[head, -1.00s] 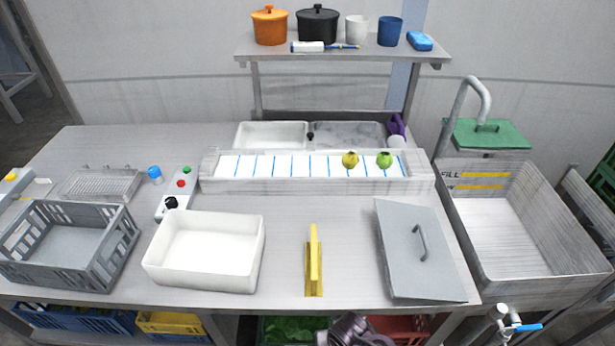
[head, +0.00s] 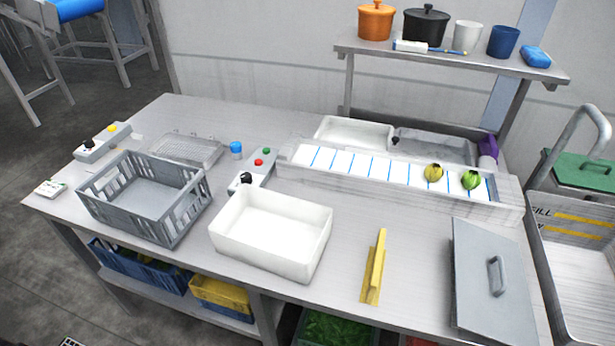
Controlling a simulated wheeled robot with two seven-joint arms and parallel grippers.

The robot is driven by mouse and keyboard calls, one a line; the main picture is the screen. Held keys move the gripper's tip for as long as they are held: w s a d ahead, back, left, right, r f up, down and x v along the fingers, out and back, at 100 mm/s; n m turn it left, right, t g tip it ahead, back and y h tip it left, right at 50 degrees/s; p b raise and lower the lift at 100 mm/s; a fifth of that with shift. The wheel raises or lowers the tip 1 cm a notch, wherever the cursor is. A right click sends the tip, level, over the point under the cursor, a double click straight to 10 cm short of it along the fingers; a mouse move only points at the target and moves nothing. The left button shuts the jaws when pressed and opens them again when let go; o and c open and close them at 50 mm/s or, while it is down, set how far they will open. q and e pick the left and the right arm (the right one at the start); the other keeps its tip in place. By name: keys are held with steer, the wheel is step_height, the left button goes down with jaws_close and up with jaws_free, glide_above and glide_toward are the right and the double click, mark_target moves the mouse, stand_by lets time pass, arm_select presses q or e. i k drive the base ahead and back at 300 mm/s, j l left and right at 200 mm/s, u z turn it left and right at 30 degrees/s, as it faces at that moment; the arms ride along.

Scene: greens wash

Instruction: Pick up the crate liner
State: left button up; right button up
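A grey slatted crate (head: 98,205) stands on the left part of the steel table, open at the top. Its floor (head: 150,196) is smooth and light grey; I cannot tell whether this is a separate liner. No other thing in view is clearly a crate liner. Neither of my grippers is in view.
A white tub (head: 262,247) stands right of the crate, with a clear shallow tray (head: 187,148) and a control box (head: 255,172) behind. A yellow upright piece (head: 375,268) and a grey lid (head: 492,285) lie farther right. A small white device (head: 49,188) sits at the left corner.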

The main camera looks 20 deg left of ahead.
mark_target(283, 236)
steer(key=k+j, duration=0.1)
steer(key=j, duration=0.95)
steer(key=k+j, duration=0.15)
steer(key=j, duration=0.95)
steer(key=k+z, duration=0.05)
